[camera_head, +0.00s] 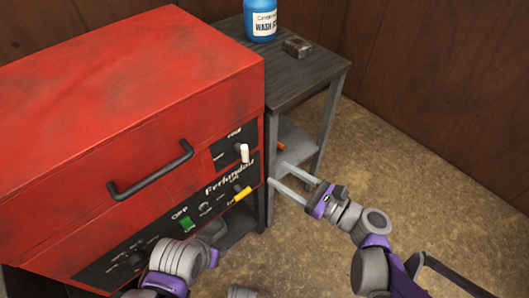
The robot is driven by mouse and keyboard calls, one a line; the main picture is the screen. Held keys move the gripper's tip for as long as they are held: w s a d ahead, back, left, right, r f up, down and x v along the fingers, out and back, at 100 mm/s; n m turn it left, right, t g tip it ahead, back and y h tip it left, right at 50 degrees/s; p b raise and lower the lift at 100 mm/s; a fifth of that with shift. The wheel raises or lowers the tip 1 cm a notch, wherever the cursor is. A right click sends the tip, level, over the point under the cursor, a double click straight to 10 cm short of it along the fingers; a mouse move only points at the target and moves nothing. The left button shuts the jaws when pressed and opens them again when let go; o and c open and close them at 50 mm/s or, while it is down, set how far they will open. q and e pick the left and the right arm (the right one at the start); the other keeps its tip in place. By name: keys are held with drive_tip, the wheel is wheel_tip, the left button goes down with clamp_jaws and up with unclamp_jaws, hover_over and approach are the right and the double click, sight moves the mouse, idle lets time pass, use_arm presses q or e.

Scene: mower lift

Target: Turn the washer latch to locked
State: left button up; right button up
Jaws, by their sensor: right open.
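The red washer (150,75) fills the left side, with a black control panel on its front. A small upper panel on its right side carries a white latch-like knob (244,152); its label is too small to read surely. A yellow lever (242,193) sits lower on the panel. I cannot tell for certain which one is the washer latch. My right gripper (275,172) is open and empty, fingers pointing left, just right of the washer's front corner and apart from both knobs. My left arm shows at the bottom in front of the panel; its fingers are not seen.
A dark handle (151,170) crosses the washer front. A green OFF-side button (186,222) and other knobs sit on the panel. A grey side table (310,70) behind holds a blue bottle (260,20) and a small block (298,47). Floor at right is clear.

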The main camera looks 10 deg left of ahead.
sight(242, 151)
drive_tip(key=b+x, duration=0.1)
drive_tip(key=x, duration=1)
drive_tip(key=shift+r, duration=0.25)
drive_tip(key=shift+s, duration=0.1)
clamp_jaws()
